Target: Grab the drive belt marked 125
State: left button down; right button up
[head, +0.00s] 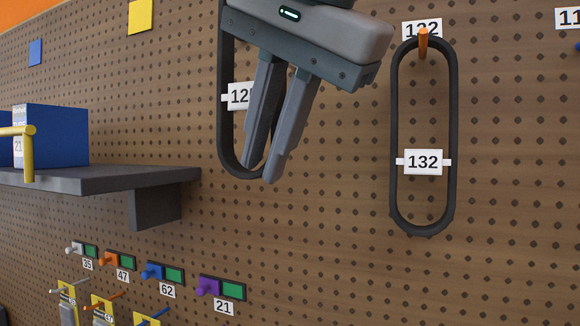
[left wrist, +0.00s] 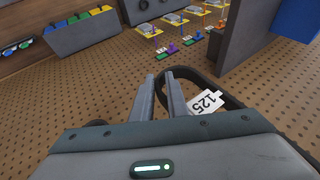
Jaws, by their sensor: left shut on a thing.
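The black drive belt marked 125 (head: 225,135) is an upright loop at the pegboard in the head view. Its white label (head: 238,96) is partly covered by my gripper there. The label reads 125 in the left wrist view, where the belt (left wrist: 213,86) runs by my fingers. My left gripper (head: 261,170) points down over the belt's right side and is shut on it. The top of the belt and its hook are hidden or out of frame. My right gripper is not in view.
A second belt, marked 132 (head: 396,130), hangs to the right on an orange hook (head: 423,42). A dark shelf (head: 120,181) with a blue box (head: 60,135) stands out at the left. Several coloured hooks, including a purple one (head: 208,286), stick out below.

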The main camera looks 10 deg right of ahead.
pick_arm(q)
jog(key=s+a+b, duration=0.2)
jog(key=s+a, duration=0.3)
jog(key=s, duration=0.3)
jog(key=shift+s+a, duration=0.2)
jog(key=shift+a, duration=0.15)
